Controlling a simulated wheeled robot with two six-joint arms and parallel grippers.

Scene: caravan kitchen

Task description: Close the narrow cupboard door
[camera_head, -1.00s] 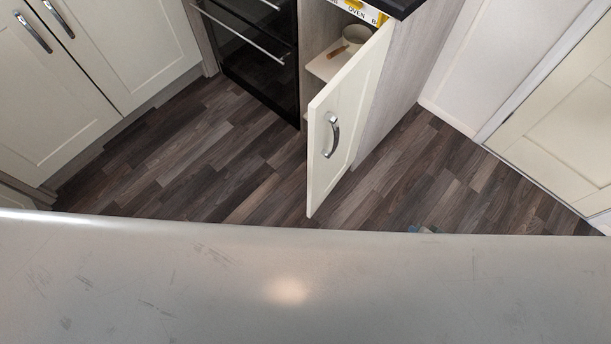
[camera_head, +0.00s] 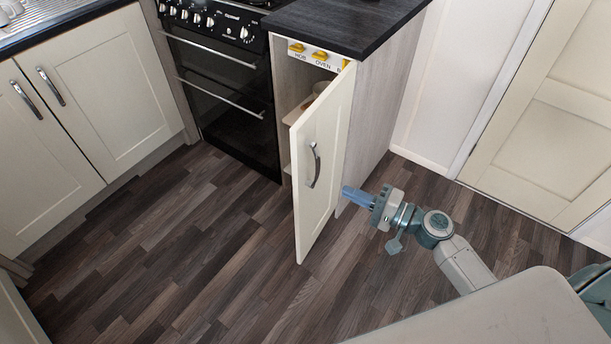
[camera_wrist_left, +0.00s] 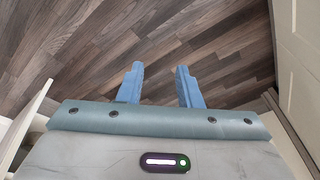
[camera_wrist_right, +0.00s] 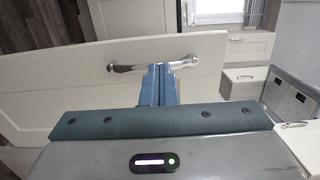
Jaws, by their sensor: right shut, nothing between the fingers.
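The narrow cupboard door (camera_head: 322,165) is cream with a curved metal handle (camera_head: 314,165) and stands open from the grey cupboard (camera_head: 375,110) beside the oven. My right gripper (camera_head: 348,194) is shut and empty, to the right of the handle, on the door's outer side. In the right wrist view, the closed blue fingertips (camera_wrist_right: 160,68) appear just by the handle (camera_wrist_right: 152,66), in front of the door (camera_wrist_right: 60,85); I cannot tell whether they touch. My left gripper shows only in the left wrist view (camera_wrist_left: 160,72), open and empty above the floor.
Other cream cupboards (camera_head: 95,90) stand at the left. A panelled cream door (camera_head: 550,110) is at the right. The wooden floor (camera_head: 190,250) is clear.

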